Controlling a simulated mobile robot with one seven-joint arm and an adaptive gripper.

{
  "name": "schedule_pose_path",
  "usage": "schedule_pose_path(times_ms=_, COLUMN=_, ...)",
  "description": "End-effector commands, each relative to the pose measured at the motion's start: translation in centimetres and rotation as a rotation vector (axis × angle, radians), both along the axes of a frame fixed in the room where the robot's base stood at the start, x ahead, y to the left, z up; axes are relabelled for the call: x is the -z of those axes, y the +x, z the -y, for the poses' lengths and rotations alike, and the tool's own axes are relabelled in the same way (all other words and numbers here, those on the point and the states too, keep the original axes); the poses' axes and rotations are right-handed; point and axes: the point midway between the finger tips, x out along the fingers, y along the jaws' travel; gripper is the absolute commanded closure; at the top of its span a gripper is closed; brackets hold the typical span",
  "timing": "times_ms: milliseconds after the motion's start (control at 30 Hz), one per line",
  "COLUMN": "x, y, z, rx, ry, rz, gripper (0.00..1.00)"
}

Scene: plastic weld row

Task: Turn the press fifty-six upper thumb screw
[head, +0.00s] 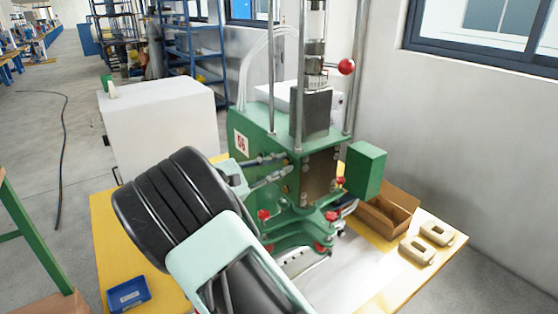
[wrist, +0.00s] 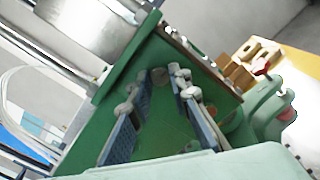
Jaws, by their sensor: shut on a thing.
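The green press fifty-six (head: 262,124) carries a white "56" label (head: 241,143) on its side. My gripper (head: 286,166) reaches its left side face from the left, with both fingers level against it.
Red knobs (head: 263,215) stick out low on the press, near my arm. A green box (head: 365,170) juts out at its right. A cardboard box (head: 388,212) and tan parts (head: 417,250) lie on the yellow table (head: 107,235). A blue bin (head: 128,294) sits at front left.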

Motion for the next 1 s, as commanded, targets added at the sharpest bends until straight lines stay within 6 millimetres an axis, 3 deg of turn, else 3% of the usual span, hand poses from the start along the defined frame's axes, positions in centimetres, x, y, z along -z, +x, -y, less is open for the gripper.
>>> schedule_pose_path(times_ms=533, x=0.08, y=-0.01, z=-0.01, rx=0.000, ry=-0.013, rz=-0.022, gripper=1.00)
schedule_pose_path(times_ms=567, x=0.08, y=-0.01, z=-0.01, rx=0.000, ry=-0.013, rz=-0.022, gripper=0.80)
schedule_pose_path(times_ms=700, x=0.06, y=-0.01, z=-0.02, rx=-0.001, ry=-0.013, rz=-0.021, gripper=0.65)
schedule_pose_path(times_ms=1000, x=0.03, y=-0.08, z=-0.15, rx=-0.001, ry=-0.013, rz=-0.020, gripper=0.65)
